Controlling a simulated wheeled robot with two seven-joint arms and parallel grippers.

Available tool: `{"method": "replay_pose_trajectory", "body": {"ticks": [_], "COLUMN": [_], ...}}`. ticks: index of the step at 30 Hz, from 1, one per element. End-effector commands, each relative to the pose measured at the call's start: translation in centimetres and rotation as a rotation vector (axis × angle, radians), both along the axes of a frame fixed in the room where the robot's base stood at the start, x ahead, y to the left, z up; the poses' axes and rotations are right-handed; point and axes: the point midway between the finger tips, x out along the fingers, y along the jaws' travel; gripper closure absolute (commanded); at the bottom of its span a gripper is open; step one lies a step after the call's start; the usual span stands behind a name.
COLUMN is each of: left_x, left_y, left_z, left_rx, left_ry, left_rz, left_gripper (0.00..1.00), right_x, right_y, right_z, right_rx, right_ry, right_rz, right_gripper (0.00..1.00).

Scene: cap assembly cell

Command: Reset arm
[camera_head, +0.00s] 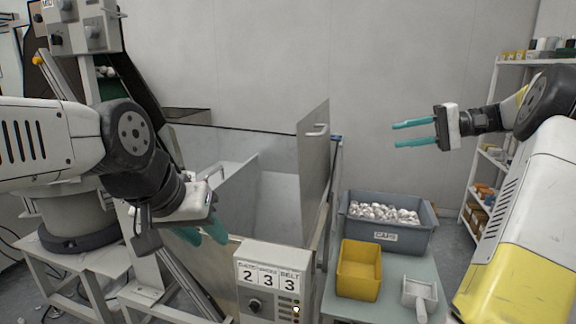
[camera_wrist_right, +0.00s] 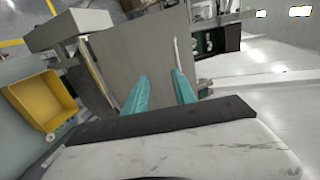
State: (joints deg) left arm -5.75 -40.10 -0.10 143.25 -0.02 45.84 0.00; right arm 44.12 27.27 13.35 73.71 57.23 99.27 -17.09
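My right gripper (camera_head: 414,133) is raised at the right of the head view, in the air above and behind the grey caps bin. Its two teal fingers are apart with nothing between them. They also show in the right wrist view (camera_wrist_right: 158,90), apart and empty. My left gripper (camera_head: 206,234) is at the left of the head view, pointing down in front of the metal hopper, near the control box. Its teal fingers are partly hidden by the gripper body, and I cannot tell whether anything is between them.
A grey bin of white caps (camera_head: 346,232) stands on a table at the right, with a yellow bin (camera_head: 358,284) and a scoop (camera_head: 418,294) in front. A metal hopper with an upright door panel (camera_head: 313,165) fills the middle. A control box (camera_head: 270,262) reads 2 3 3. Shelves (camera_head: 486,120) stand far right.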

Motion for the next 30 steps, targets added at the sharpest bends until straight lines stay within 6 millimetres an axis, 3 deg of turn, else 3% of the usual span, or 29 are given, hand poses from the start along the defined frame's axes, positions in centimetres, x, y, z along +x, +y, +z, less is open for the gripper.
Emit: {"method": "replay_pose_trajectory", "body": {"ticks": [8, 16, 22, 30], "left_x": [0.0, 0.0, 0.0, 0.0], "left_y": [0.0, 0.0, 0.0, 0.0], "left_z": [0.0, 0.0, 0.0, 0.0], "left_rx": [0.001, 0.001, 0.001, 0.001], "left_ry": [0.0, 0.0, 0.0, 0.0], "left_rz": [-0.001, -0.001, -0.001, -0.001], "left_gripper": [0.64, 0.64, 0.64, 0.64], "right_x": [-1.4, -5.5, -12.6, -22.5], "right_y": [4.4, 10.6, 15.1, 16.2], "right_z": [-0.4, -1.5, -3.6, -7.8], "right_rx": [-0.128, -0.365, -0.66, -1.006], "right_ry": [0.057, 0.105, 0.075, -0.138], "right_rz": [0.011, 0.019, 0.008, -0.032], "right_gripper": [0.67, 0.67, 0.67, 0.67]}}
